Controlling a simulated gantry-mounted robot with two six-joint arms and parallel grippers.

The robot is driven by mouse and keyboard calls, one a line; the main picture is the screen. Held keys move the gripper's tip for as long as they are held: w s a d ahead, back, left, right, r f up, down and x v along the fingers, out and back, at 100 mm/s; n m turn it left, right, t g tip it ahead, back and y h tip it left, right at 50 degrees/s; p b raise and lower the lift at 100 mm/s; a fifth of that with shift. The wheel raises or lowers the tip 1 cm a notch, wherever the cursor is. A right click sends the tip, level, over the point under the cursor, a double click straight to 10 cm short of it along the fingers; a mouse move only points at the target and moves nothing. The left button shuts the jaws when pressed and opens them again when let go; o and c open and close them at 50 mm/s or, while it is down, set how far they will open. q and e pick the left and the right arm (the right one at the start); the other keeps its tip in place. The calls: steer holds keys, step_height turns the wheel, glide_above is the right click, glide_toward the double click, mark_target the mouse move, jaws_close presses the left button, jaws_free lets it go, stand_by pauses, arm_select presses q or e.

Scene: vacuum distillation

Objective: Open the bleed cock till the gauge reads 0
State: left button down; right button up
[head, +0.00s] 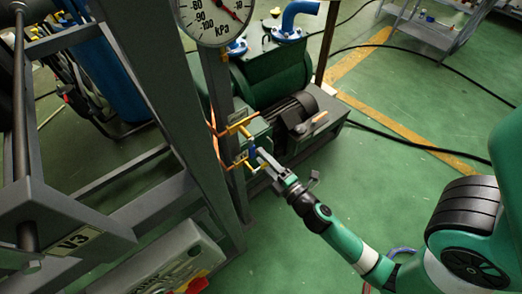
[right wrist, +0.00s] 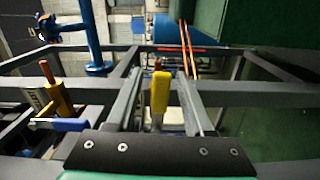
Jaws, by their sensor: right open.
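The round white gauge (head: 213,14) is cut off by the top edge of the head view; part of its red needle shows, but I cannot tell the reading. Below it, two small brass-yellow cocks (head: 239,124) sit on copper pipe by the frame post, and a blue lever (head: 252,151) shows near them. I cannot tell which is the bleed cock. My right gripper (head: 262,157) is at the lower cock. My left gripper is out of view.
A yellow cock with a blue lever (right wrist: 62,124) is close to the left of my jaws in the right wrist view. Grey frame posts (head: 188,105) stand left of the gripper. A green pump with a motor (head: 296,112) is behind; the floor on the right is mostly clear.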

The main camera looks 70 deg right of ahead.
steer(key=shift+x, duration=0.8)
steer(key=shift+s, duration=0.1)
steer(key=shift+c, duration=0.3)
jaws_close()
stand_by(0.4)
